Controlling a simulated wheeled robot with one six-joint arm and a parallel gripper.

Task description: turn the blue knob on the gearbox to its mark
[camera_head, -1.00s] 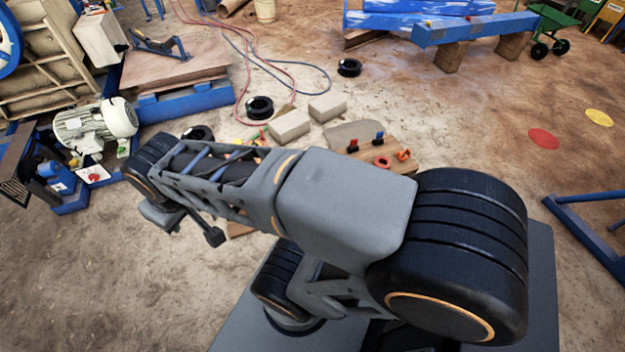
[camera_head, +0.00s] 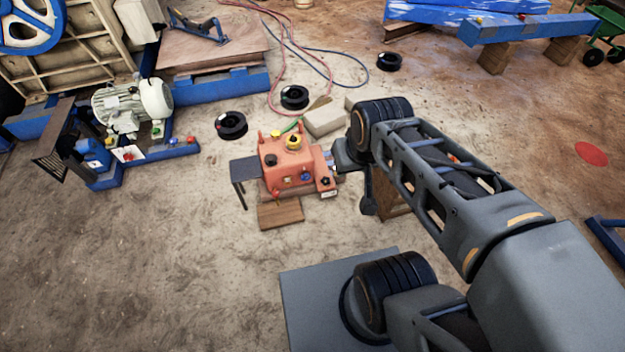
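The red-orange gearbox (camera_head: 273,156) stands on wooden boards in the middle of the head view. A small blue knob (camera_head: 306,176) is on its near face, right of centre. The knob's pointer and its mark are too small to make out. My gripper (camera_head: 343,157) appears as a small grey piece at the end of my arm, just right of the gearbox. Its fingers are not clear, and I cannot tell whether it touches the gearbox.
A yellow knob (camera_head: 292,142) and a black star-shaped knob (camera_head: 325,181) are also on the gearbox. A grey block (camera_head: 325,121) and black rings (camera_head: 231,125) lie behind. A motor (camera_head: 133,103) stands left. The near-left floor is clear.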

